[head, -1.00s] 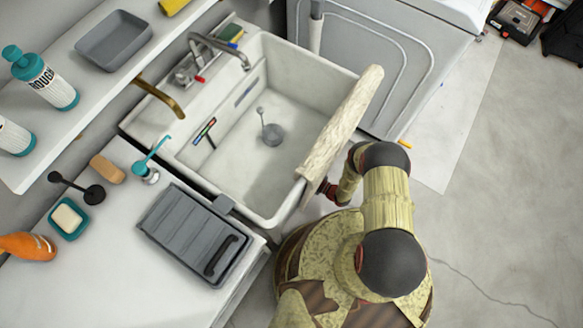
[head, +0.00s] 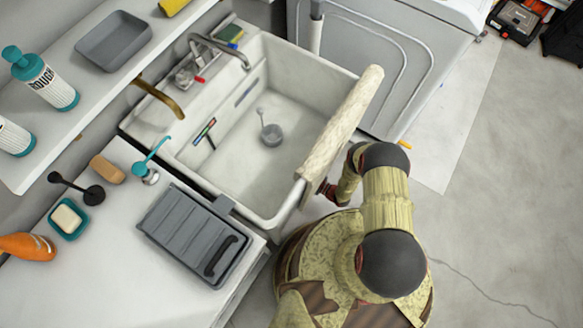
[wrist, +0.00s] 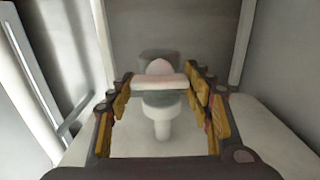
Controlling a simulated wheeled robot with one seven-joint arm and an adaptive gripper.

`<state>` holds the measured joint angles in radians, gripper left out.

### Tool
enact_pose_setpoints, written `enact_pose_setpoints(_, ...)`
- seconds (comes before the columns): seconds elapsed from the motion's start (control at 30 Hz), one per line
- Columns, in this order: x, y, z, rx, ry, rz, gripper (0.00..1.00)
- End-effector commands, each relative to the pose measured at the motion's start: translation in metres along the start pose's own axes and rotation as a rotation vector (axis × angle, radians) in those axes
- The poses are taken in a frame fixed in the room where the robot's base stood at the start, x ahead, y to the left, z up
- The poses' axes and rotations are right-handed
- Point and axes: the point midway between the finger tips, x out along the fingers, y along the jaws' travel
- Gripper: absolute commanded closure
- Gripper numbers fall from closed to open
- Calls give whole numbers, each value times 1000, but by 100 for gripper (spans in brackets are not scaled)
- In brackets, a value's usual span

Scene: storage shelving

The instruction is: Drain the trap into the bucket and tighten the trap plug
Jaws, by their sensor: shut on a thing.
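In the wrist view, a white crossbar (wrist: 160,82) lies level between the fingers of my gripper (wrist: 160,88). I take it for the trap plug's handle. My gripper is shut on it, with one finger at each end. A pinkish rounded part (wrist: 159,67) shows just behind the bar. A white round fitting with a narrower stem (wrist: 162,112) shows below it. A dark grey shape (wrist: 146,58) stands behind; I cannot tell if it is the bucket. In the head view, the sink (head: 235,180) and its front edge hide my gripper.
The head view shows a grey tray (head: 200,232) on the counter left of the sink and a washing machine (head: 385,75) behind it to the right. Pale cabinet walls (wrist: 172,25) enclose my gripper closely.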

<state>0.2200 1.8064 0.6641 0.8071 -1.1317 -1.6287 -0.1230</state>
Motion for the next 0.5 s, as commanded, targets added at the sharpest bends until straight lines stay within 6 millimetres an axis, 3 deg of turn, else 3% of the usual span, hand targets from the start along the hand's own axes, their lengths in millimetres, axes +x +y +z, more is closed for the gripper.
enact_pose_setpoints(0.5,0,0,0,-89,0,0,75)
